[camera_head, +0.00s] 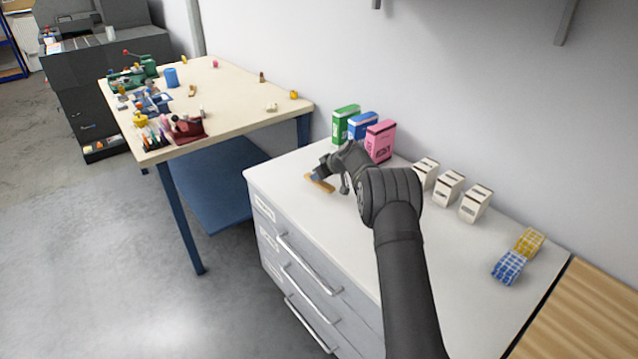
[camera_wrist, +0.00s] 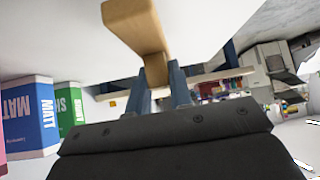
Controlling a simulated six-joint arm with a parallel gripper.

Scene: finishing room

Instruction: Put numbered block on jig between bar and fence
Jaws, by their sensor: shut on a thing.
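My gripper (camera_head: 318,177) is over the far left part of the white drawer-cabinet top. Its blue-grey fingers (camera_wrist: 159,72) are shut on a pale wooden block (camera_wrist: 138,26). The block also shows in the head view (camera_head: 322,185), sticking out beyond the fingers. No number can be read on it, and I cannot tell whether it touches the cabinet top. A green device (camera_head: 135,73), a blue one (camera_head: 150,101) and a dark red one (camera_head: 187,128) stand on the left table. They are too small to tell which is the jig, or to make out a bar and fence.
Green (camera_head: 343,123), blue (camera_head: 362,124) and pink (camera_head: 381,139) boxes stand close behind my gripper. Several white boxes (camera_head: 448,189) and blue and yellow checked items (camera_head: 509,267) are farther right. A gap separates the cabinet from the pale table (camera_head: 230,95), which holds small scattered pieces.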

